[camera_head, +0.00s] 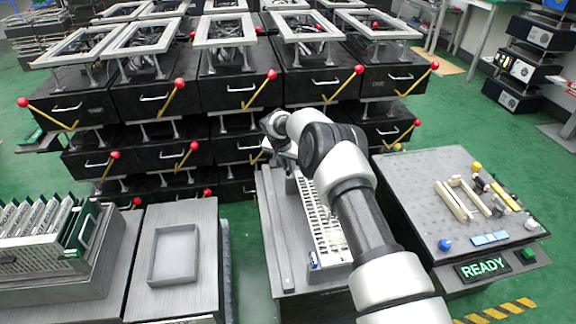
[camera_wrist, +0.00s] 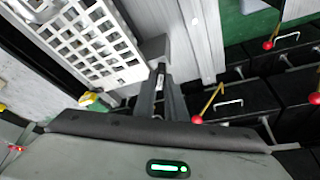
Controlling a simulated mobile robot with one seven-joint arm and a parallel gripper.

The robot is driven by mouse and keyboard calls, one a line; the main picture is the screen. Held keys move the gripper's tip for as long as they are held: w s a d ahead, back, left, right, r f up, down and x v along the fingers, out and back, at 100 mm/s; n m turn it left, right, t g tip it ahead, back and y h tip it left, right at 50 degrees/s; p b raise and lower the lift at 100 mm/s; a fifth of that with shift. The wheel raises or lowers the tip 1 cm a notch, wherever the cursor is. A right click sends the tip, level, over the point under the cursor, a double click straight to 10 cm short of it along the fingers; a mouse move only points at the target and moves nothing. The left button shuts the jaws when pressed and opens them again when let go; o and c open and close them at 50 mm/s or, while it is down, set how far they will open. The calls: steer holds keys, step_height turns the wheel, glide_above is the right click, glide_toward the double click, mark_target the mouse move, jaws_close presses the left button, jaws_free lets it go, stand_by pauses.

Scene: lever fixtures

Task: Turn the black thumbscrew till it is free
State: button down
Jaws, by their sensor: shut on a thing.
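My gripper (camera_wrist: 160,76) is shut at the end of a grey block (camera_wrist: 156,47) beside a white slotted rack (camera_wrist: 92,45) in the wrist view. Its two dark fingers stand close together. The black thumbscrew between the fingertips is almost wholly hidden by them, so its shape and how far it is turned cannot be told. In the head view, my arm covers most of this spot. The slotted rack (camera_head: 318,215) lies on the grey bench there, and my gripper is at its far end, mostly hidden.
Black drawer units (camera_head: 240,88) with red-knobbed levers stand just behind the bench. A perforated table (camera_head: 420,190) with small parts and a READY sign (camera_head: 485,264) is on the right. A shallow grey tray (camera_head: 175,255) and a rack of green boards (camera_head: 45,235) are on the left.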

steer(key=n+y, duration=0.1)
steer(key=n, duration=0.2)
steer(key=n+y, duration=0.1)
steer(key=n, duration=0.2)
steer(key=shift+s+d, duration=0.1)
steer(key=shift+d, duration=0.05)
steer(key=shift+n+y, duration=0.3)
steer(key=c, duration=1.8)
jaws_free()
steer(key=p+v, duration=0.4)
steer(key=v, duration=1.3)
steer(key=shift+s, duration=0.2)
steer(key=shift+r, duration=0.15)
